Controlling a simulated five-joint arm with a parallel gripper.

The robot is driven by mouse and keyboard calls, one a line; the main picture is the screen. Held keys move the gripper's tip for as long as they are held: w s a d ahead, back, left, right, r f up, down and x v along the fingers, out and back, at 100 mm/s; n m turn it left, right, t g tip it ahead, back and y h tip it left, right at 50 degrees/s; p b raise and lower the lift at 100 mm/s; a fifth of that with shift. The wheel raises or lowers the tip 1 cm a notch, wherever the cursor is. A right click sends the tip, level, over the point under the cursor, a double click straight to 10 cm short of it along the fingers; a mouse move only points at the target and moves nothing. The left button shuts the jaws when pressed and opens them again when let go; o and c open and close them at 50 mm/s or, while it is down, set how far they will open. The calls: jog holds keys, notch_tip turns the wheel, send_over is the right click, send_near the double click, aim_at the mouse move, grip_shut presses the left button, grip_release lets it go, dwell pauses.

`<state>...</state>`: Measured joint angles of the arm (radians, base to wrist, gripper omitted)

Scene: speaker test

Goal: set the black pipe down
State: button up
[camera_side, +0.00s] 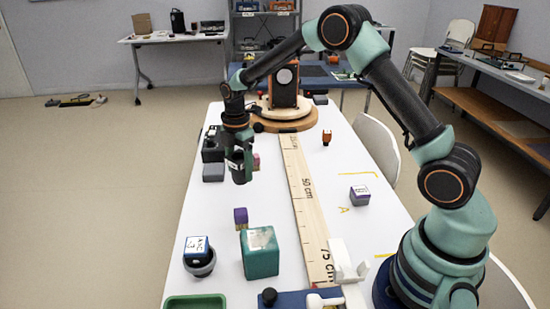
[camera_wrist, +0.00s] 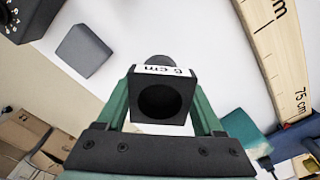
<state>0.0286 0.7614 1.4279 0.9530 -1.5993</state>
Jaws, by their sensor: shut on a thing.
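The black pipe (camera_side: 240,168) is upright in my gripper (camera_side: 238,150) in the side view, over the left part of the white table. In the wrist view the black pipe (camera_wrist: 160,75) shows its open dark end and a white "6 cm" label. The green fingers of my gripper (camera_wrist: 160,88) are shut on it, one on each side. I cannot tell whether the pipe's lower end touches the table.
A grey block (camera_side: 213,172), a black box (camera_side: 212,146) and a pink block (camera_side: 256,161) are close by. A wooden ruler (camera_side: 305,205) runs down the middle. A purple block (camera_side: 241,217) and a teal cube (camera_side: 260,253) stand nearer the front.

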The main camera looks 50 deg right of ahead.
aim_at(241, 181)
jog(key=shift+f, duration=2.25)
jog(key=shift+f, duration=0.1)
jog(key=o, duration=1.4)
jog(key=shift+c, duration=0.2)
